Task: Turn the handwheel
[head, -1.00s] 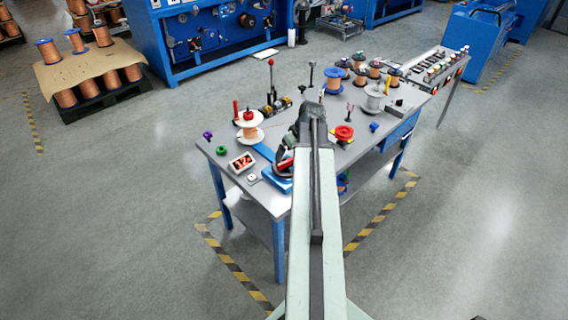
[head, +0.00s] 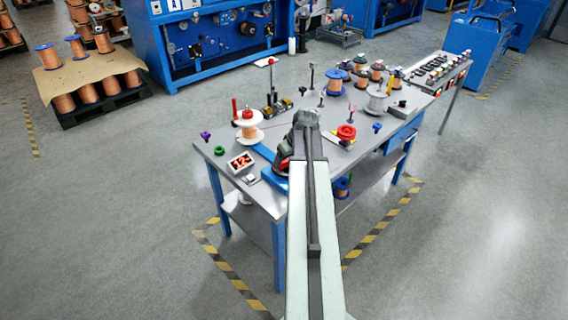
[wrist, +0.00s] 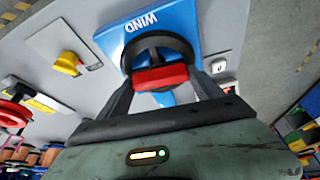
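The handwheel is a black ring (wrist: 153,43) with a red grip bar (wrist: 160,77) across it. It sits on a blue block (wrist: 175,18) marked WIND. In the wrist view my gripper (wrist: 162,80) has its two dark fingers at either side of the red bar, within the wheel's near rim. Whether the fingers press on the bar cannot be made out. In the head view my gripper (head: 284,165) is low over the near left part of the table, where my arm hides most of the wheel.
The grey workbench (head: 335,175) also carries a red-numbered display (head: 241,161), a white spool (head: 249,128), a red knob wheel (head: 346,132) and upright levers. In the wrist view a yellow knob (wrist: 68,63) stands left of the blue block. Floor around the bench is clear.

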